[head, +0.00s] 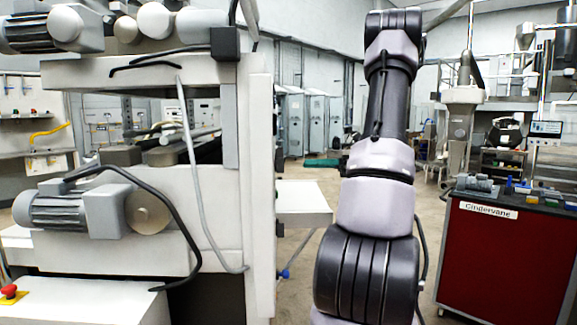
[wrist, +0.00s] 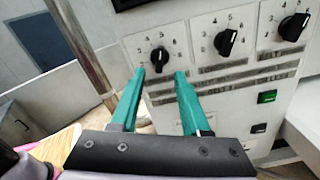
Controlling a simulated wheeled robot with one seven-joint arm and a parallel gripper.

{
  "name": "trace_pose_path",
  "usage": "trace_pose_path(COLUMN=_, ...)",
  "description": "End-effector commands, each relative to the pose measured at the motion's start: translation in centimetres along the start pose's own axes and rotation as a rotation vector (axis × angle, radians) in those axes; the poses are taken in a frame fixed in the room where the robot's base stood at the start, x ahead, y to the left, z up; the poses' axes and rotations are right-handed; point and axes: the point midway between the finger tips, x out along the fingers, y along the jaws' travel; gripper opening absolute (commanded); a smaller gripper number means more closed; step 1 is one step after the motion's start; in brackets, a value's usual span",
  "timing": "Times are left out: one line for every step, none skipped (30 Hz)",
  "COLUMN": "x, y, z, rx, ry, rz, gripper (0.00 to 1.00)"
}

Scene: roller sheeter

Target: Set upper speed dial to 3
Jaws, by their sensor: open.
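The wrist view shows a pale control panel (wrist: 215,70) with three black dials in a slanted row: a left dial (wrist: 159,58), a middle dial (wrist: 227,42) and a right dial (wrist: 292,27). Numbers ring each dial. The labels below them are too blurred to read, so I cannot tell which one is the upper speed dial. My gripper (wrist: 160,75) has green fingers and is open and empty. Its fingertips stand either side of the left dial, a little below it in the picture; I cannot tell whether they touch it. The head view shows neither the gripper nor the dials.
Below the dials are a green switch (wrist: 267,97) and a black switch (wrist: 259,128). In the head view, the roller machine (head: 150,250) fills the left, with loose cables and a red stop button (head: 9,290). A red cabinet (head: 500,258) stands at right. Floor shows between.

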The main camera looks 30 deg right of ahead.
Motion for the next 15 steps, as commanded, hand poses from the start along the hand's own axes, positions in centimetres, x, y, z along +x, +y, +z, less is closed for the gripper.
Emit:
trace_pose_path(x=1.2, y=0.1, z=0.0, rx=0.001, ry=0.002, rz=0.005, gripper=0.46)
trace_pose_path(x=1.8, y=0.1, z=0.0, rx=0.000, ry=0.002, rz=0.005, gripper=0.46)
trace_pose_path(x=2.6, y=0.1, z=0.0, rx=0.000, ry=0.002, rz=0.004, gripper=0.46)
trace_pose_path(x=3.2, y=0.1, z=0.0, rx=0.000, ry=0.001, rz=0.005, gripper=0.46)
trace_pose_path(x=3.7, y=0.1, z=-0.1, rx=0.000, ry=0.002, rz=0.004, gripper=0.46)
trace_pose_path(x=4.3, y=0.1, z=0.0, rx=0.000, ry=0.002, rz=0.004, gripper=0.46)
trace_pose_path(x=4.8, y=0.1, z=0.0, rx=0.000, ry=0.002, rz=0.004, gripper=0.46)
trace_pose_path(x=5.2, y=0.1, z=0.0, rx=-0.001, ry=0.002, rz=0.003, gripper=0.46)
trace_pose_path(x=5.7, y=0.1, z=0.0, rx=-0.001, ry=0.003, rz=0.003, gripper=0.46)
trace_pose_path(x=6.0, y=0.1, z=0.0, rx=-0.001, ry=0.002, rz=0.003, gripper=0.46)
trace_pose_path(x=6.2, y=0.1, z=0.0, rx=-0.001, ry=0.001, rz=0.002, gripper=0.46)
trace_pose_path(x=6.5, y=0.1, z=0.0, rx=-0.001, ry=0.002, rz=0.002, gripper=0.46)
trace_pose_path(x=6.7, y=0.1, z=-0.1, rx=-0.001, ry=0.002, rz=0.001, gripper=0.46)
trace_pose_path(x=6.8, y=0.1, z=-0.1, rx=-0.001, ry=0.002, rz=0.001, gripper=0.46)
trace_pose_path(x=7.0, y=0.0, z=0.0, rx=-0.001, ry=0.002, rz=0.000, gripper=0.46)
